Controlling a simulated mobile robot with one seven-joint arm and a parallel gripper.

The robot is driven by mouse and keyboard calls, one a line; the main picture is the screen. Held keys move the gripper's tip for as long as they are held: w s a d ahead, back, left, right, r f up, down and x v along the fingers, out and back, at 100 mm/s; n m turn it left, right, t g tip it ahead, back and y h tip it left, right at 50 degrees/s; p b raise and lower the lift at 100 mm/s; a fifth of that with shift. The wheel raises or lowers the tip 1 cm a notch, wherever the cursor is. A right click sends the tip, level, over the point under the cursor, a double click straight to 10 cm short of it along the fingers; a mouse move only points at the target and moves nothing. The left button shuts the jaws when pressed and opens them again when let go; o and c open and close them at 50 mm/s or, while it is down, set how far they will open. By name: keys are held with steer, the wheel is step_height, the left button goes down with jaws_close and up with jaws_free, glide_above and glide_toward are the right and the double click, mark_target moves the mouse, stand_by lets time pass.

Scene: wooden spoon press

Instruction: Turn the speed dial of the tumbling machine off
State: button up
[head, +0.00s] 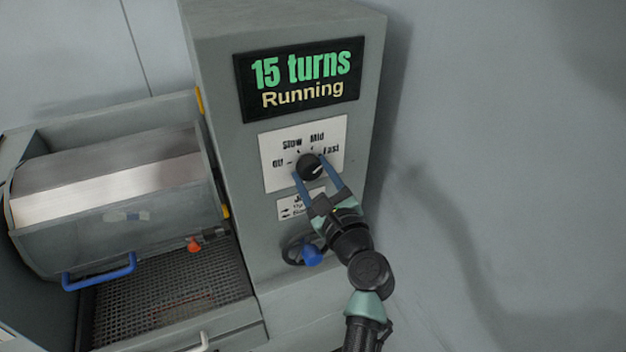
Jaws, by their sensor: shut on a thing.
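The speed dial (309,166) is a round black knob with a white pointer mark on the machine's front. Its white label plate (275,178) reads Off, Slow, Mid and Fast around the knob. The pointer mark shows on the knob's lower right; the exact setting is hard to tell. My gripper (312,180) reaches up from below, its two blue fingers shut on the dial from both sides. The tumbling machine's housing (222,120) is grey. Its display (301,80) reads "15 turns" and "Running".
A grey drum (115,185) with a blue handle (98,272) lies at the left above a mesh grate (170,297). A red knob (193,244) is beside it. A blue knob (311,255) sits below the dial, close to my arm. The wall at right is clear.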

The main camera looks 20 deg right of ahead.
steer(key=n+b, duration=0.2)
steer(key=n, duration=0.1)
steer(key=n+b, duration=0.3)
steer(key=shift+d+f+n, duration=0.15)
steer(key=shift+f+n, duration=0.05)
steer(key=shift+n, duration=0.2)
steer(key=n+b, duration=0.3)
steer(key=shift+n, duration=0.3)
steer(key=n+b, duration=0.3)
steer(key=n, duration=0.1)
steer(key=shift+r+y, duration=0.1)
steer(key=shift+y, duration=0.2)
steer(key=n+b, duration=0.5)
steer(key=n, duration=0.1)
steer(key=n+b, duration=0.2)
steer(key=n, duration=0.1)
steer(key=n+b, duration=0.1)
steer(key=n, duration=0.3)
steer(key=shift+r+y+b, duration=0.2)
steer(key=shift+y+b, duration=0.1)
steer(key=shift+b, duration=0.1)
steer(key=o, duration=1.4)
steer(key=shift+c, duration=0.2)
steer(key=shift+r, duration=0.1)
